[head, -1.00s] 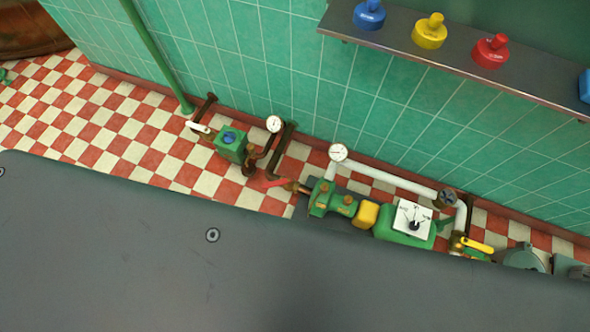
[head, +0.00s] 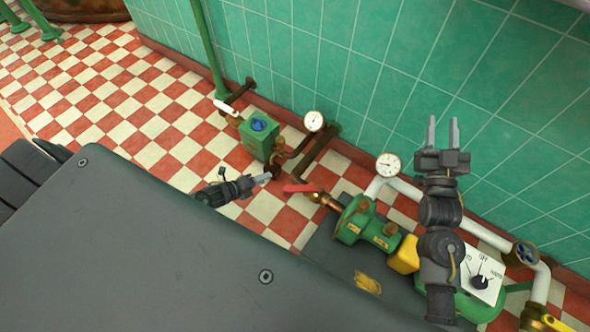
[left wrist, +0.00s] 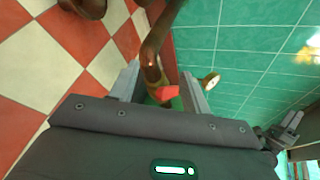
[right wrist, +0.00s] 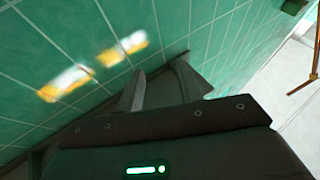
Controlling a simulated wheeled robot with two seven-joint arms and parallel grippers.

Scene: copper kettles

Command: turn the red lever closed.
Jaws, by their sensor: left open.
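The red lever (head: 300,188) is on a copper pipe fitting at the left end of the green pump (head: 362,226). My left gripper (head: 266,178) is open, a little left of the lever and apart from it in the head view. In the left wrist view the lever (left wrist: 168,93) shows between the two spread fingers (left wrist: 160,72), with a brown pipe beyond. I cannot tell its exact distance from the fingers. My right gripper (head: 443,120) is raised in front of the wall, open and empty, its fingers pointing up in the picture.
A green box with a blue knob (head: 258,124) and a pressure gauge (head: 313,121) stand behind my left gripper. A second gauge (head: 388,164), a white pipe (head: 470,228) and a dial plate (head: 483,275) lie to the right. Checkered floor (head: 120,100) is clear at left.

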